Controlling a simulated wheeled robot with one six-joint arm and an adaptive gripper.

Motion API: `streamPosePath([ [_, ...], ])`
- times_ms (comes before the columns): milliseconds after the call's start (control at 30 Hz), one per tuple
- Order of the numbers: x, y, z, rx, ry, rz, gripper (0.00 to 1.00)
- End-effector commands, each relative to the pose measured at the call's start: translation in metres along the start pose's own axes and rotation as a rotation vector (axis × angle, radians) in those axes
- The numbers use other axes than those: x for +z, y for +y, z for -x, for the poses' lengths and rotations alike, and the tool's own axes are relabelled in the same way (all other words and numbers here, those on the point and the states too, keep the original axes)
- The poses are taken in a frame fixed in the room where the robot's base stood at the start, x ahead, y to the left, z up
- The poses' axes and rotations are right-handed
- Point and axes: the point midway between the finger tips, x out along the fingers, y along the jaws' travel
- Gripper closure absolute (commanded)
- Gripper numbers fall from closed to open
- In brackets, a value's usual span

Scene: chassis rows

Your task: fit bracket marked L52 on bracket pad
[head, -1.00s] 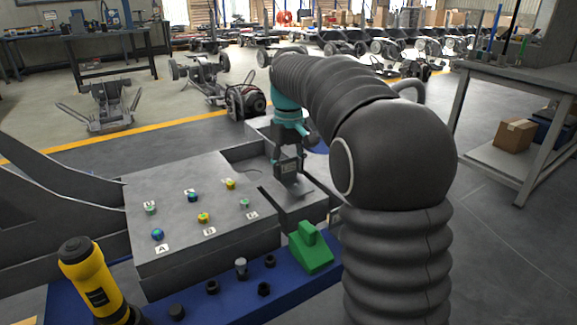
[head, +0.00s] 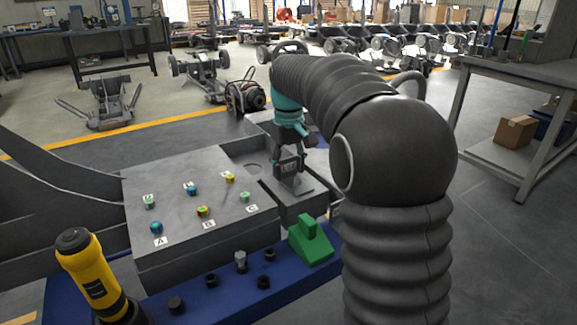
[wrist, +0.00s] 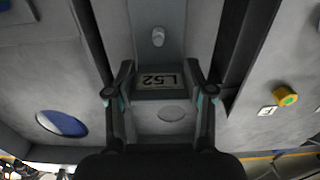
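The bracket marked L52 (head: 289,166) is a small dark grey piece with a pale label. In the wrist view the bracket's label (wrist: 160,81) reads upside down between the fingers. My gripper (head: 289,150) comes down from above with its teal wrist, and in the wrist view its fingers (wrist: 161,98) press close on both sides of the bracket. The bracket stands roughly upright at a lighter grey block end (head: 306,193), which looks like the bracket pad. A pale stud (wrist: 158,37) shows on that surface. I cannot tell whether the bracket touches the pad.
A grey panel (head: 180,215) with several coloured fittings and letter labels lies to the left. In front is a blue strip (head: 215,302) with black knobs and a green block (head: 311,243). A yellow tool (head: 88,268) stands front left. A grey table (head: 520,80) is at right.

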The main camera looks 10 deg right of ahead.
Motion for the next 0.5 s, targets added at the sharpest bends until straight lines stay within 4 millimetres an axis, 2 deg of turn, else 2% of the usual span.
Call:
streamPosePath([
  [33,0.0001,0.0000,-0.0008,0.000,-0.001,0.000,0.31],
  [100,0.0001,0.0000,-0.0008,0.000,-0.001,0.000,0.19],
  [500,-0.0001,0.0000,0.0050,0.000,-0.001,0.000,0.19],
])
